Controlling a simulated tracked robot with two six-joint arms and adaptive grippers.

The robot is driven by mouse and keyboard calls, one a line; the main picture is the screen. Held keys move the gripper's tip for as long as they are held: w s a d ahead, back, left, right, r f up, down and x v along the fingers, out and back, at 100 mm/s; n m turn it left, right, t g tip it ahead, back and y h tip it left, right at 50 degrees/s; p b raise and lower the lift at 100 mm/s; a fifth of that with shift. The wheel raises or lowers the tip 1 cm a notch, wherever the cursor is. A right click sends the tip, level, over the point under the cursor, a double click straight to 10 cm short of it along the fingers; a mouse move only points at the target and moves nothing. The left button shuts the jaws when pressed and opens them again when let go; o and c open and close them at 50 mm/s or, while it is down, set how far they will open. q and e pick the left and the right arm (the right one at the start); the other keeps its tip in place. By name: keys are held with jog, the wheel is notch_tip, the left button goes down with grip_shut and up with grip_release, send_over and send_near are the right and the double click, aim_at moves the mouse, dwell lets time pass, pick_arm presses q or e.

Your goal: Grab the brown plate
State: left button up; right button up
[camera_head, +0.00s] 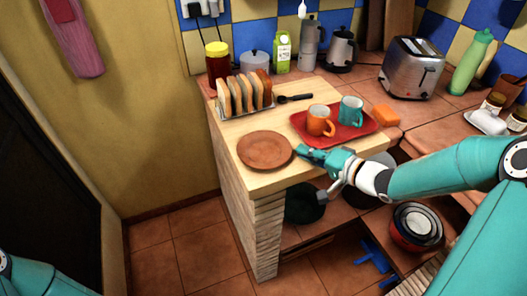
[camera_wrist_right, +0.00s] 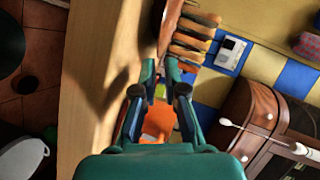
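The brown plate (camera_head: 264,149) is round and lies about level at the front left of the wooden counter top (camera_head: 235,128). My right gripper (camera_head: 300,152) is at the plate's right edge. In the right wrist view the plate (camera_wrist_right: 169,28) shows nearly edge-on, with its rim between the two fingertips (camera_wrist_right: 160,68). The fingers are close together, with about the rim's thickness between them, and look shut on it. I cannot tell whether the plate is clear of the counter. My left gripper is out of view; only part of that arm shows at bottom left.
A red tray (camera_head: 368,127) with an orange mug (camera_head: 319,122) and a teal mug (camera_head: 350,110) stands just behind my right gripper. A toast rack (camera_head: 245,94) stands behind the plate. A toaster (camera_head: 411,68) is farther back right. Open floor lies left of the counter.

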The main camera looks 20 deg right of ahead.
aim_at(294, 156)
jog(key=x, duration=0.4)
grip_shut()
